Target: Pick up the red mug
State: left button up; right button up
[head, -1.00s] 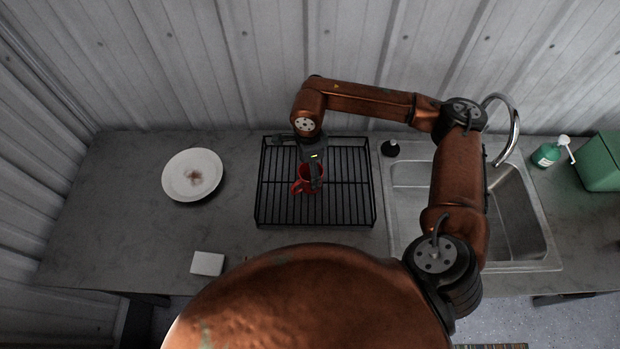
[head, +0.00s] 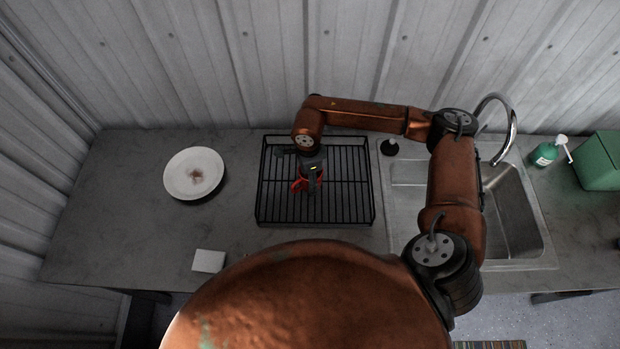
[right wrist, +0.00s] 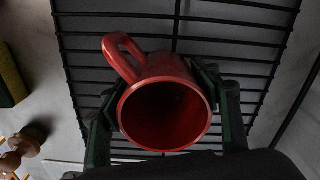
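The red mug (right wrist: 165,115) is between the two fingers of my right gripper (right wrist: 160,95) in the right wrist view. Its open mouth faces the wrist camera and its handle points to the upper left. The fingers lie against both sides of the mug and appear shut on it. In the head view my right gripper (head: 312,178) is above the black wire rack (head: 265,215) and hides much of the mug (head: 298,185). Whether the mug touches the rack is hidden. My left gripper is not in view.
A white plate (head: 195,173) with a brownish stain is left of the rack. A small white block (head: 208,261) lies near the front edge. The sink (head: 515,215) with its faucet (head: 512,125) is on the right, beyond it a green bottle (head: 545,154) and green box (head: 598,162).

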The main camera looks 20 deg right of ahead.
jog(key=c, duration=1)
jog(key=shift+r, duration=0.1)
